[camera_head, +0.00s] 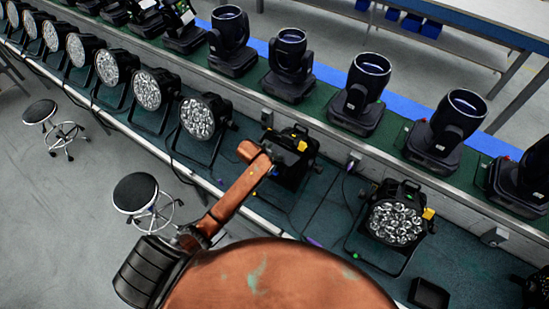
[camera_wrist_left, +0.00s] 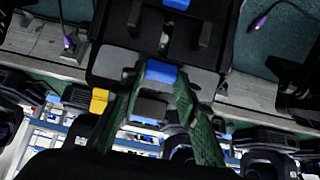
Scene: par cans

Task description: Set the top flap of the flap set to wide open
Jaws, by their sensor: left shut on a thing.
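The dark fixture that appears to carry the flap set (camera_head: 294,163) stands on the green bench in the head view, just beyond my left arm's end. In the left wrist view, the flap set (camera_wrist_left: 108,62) is a black body with grey-black parts. My left gripper (camera_wrist_left: 159,75) has its green-padded fingers closed in on a small part with a blue face (camera_wrist_left: 161,71), apparently the top flap. The fingers cover its sides, so its exact angle cannot be told. In the head view my own arm hides the fingers. My right gripper is in neither view.
Several par cans line the bench at left. Moving-head lights (camera_head: 360,93) stand behind. Stools (camera_head: 135,193) stand on the floor at left.

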